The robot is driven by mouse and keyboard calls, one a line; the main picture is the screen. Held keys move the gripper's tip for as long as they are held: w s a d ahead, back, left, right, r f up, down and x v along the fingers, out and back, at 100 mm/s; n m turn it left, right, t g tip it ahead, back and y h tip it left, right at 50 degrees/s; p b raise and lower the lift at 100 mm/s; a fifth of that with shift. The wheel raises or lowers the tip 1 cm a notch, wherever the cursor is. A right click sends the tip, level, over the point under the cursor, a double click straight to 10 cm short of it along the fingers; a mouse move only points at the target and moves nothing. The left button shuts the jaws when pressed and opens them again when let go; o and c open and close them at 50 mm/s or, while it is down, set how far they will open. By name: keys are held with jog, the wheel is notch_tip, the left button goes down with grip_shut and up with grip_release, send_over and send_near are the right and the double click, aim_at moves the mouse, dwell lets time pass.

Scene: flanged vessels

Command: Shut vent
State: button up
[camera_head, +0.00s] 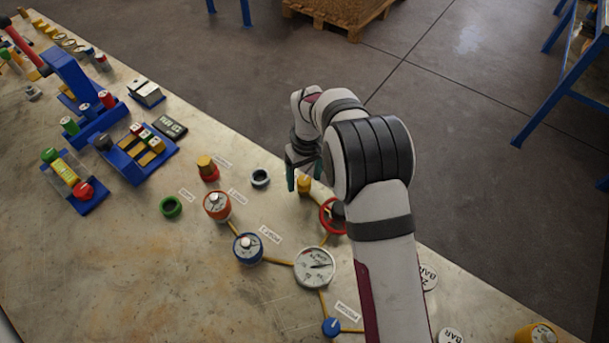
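My gripper (303,176) points down over the right part of the bench. Its two teal fingertips stand apart, with a small yellow cylinder (304,187) showing between or just below them; I cannot tell whether they touch it. A red ring-shaped handwheel (326,222) is just right of and below the gripper, partly hidden by my arm. A round white gauge (315,267) sits below it, joined by yellow pipes to a blue-rimmed vessel (248,248) and an orange-red vessel (217,206). Small white labels lie beside them; I cannot make out which part is marked vent.
A blue knob (331,327) is at the lower pipe end. A green ring (171,207), a dark ring (260,177) and a yellow-topped red part (207,168) stand left of the gripper. Blue racks (137,152) fill the upper left. The lower left bench is clear.

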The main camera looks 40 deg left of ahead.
aim_at(307, 179)
jog(key=shift+r, duration=0.1)
notch_tip(307, 179, up, 16)
jog(key=shift+w+d+f, duration=0.15)
jog(key=shift+w+f, duration=0.05)
jog(key=shift+w, duration=0.15)
jog(key=s+d+r+m, duration=0.1)
jog(key=d+r+m, duration=0.25)
jog(key=d, duration=0.55)
jog(key=s+d+r+m, duration=0.1)
jog(key=d+r+m, duration=0.25)
jog(key=d, duration=0.45)
jog(key=s+d+f+m, duration=0.2)
jog(key=s+d+m, duration=0.3)
jog(key=s+d, duration=0.3)
jog(key=s+d+f+m+y, duration=0.1)
jog(key=s+d+f+m, duration=0.1)
jog(key=s+d+m, duration=0.4)
jog(key=s+d, duration=0.1)
jog(key=s, duration=0.3)
jog(key=shift+s+d+f+y, duration=0.15)
jog(key=shift+s+d+y, duration=0.1)
jog(key=shift+d+y, duration=0.1)
